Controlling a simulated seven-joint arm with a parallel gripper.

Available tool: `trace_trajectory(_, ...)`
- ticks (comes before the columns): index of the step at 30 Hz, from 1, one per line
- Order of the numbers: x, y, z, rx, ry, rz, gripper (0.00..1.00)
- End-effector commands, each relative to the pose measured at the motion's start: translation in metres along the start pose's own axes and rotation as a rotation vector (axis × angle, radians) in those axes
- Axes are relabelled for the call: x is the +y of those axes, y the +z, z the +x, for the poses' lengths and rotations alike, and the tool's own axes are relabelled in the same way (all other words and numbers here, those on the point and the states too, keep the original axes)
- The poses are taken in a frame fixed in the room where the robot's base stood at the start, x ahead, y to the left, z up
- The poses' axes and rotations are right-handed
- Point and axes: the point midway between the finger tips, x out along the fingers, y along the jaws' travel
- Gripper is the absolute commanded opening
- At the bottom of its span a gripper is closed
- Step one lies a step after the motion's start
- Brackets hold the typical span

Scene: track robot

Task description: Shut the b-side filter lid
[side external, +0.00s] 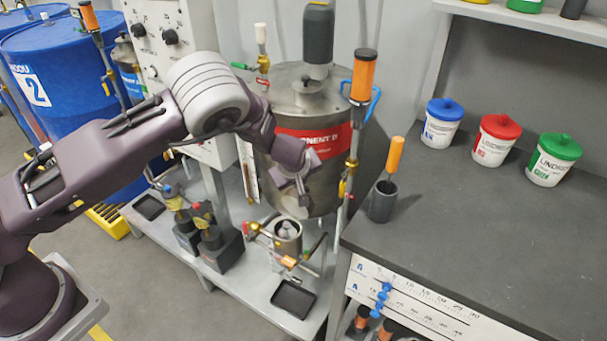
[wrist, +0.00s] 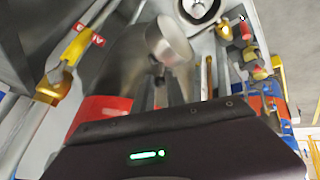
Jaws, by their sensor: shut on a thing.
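The filter housing (side external: 287,238) stands upright on the low shelf below the steel tank, its top open and pale round contents showing inside. Its open round mouth also shows at the top edge of the wrist view (wrist: 198,10). My gripper (side external: 303,188) is in front of the tank, above the housing and apart from it. It is shut on a small metal filter lid (wrist: 170,42), which is tilted at the fingertips in the wrist view. The fingers are blurred there, and the lid is hard to make out in the side view.
The steel tank (side external: 318,188) with a red label is close behind my gripper. An upright pipe with an orange-handled valve (side external: 362,78) stands to its right. A black tray (side external: 293,298) lies in front of the housing. Dark pumps (side external: 215,245) stand to the left. A grey bench (side external: 480,225) is at right.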

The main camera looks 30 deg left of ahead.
Motion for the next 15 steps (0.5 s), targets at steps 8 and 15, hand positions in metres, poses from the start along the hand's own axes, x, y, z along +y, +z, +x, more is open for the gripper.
trace_trajectory(8, -0.034, 0.019, -0.016, 0.137, 0.201, -0.069, 0.0)
trace_trajectory(15, -0.063, 0.036, -0.021, 0.262, 0.382, -0.126, 0.0)
